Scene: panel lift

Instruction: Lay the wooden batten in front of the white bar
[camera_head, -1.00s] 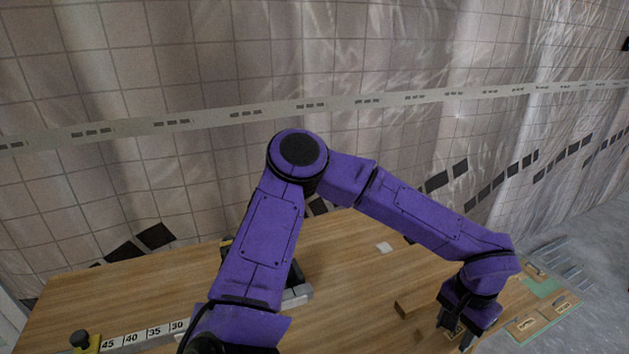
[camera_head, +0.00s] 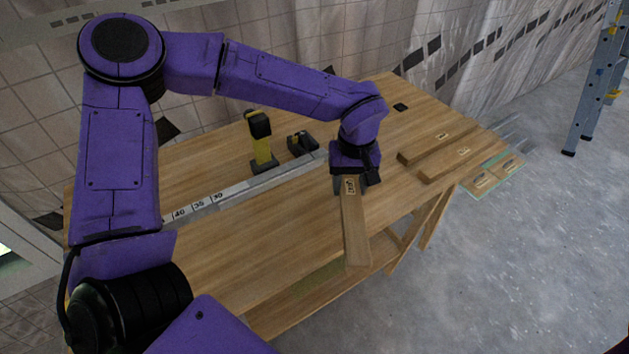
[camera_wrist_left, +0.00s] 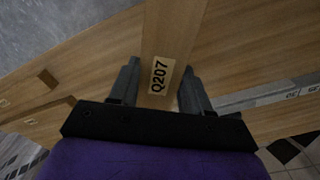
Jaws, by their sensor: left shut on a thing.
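My left gripper (camera_head: 352,186) is shut on one end of a wooden batten (camera_head: 355,225) with a Q207 label. The batten points toward the front of the table and its far end reaches over the front edge. In the left wrist view the batten (camera_wrist_left: 172,35) lies between the two fingers of the gripper (camera_wrist_left: 158,88). The white bar (camera_head: 240,194), with a number scale, lies along the table to the left of the gripper; part of it shows in the wrist view (camera_wrist_left: 275,96). My right gripper is not in view.
Two more battens (camera_head: 425,147) (camera_head: 452,162) lie on the right of the wooden table (camera_head: 270,235). A yellow and black tool (camera_head: 261,143) and a dark tool (camera_head: 301,143) stand behind the bar. The tabletop before the bar is clear. A ladder (camera_head: 597,85) stands at right.

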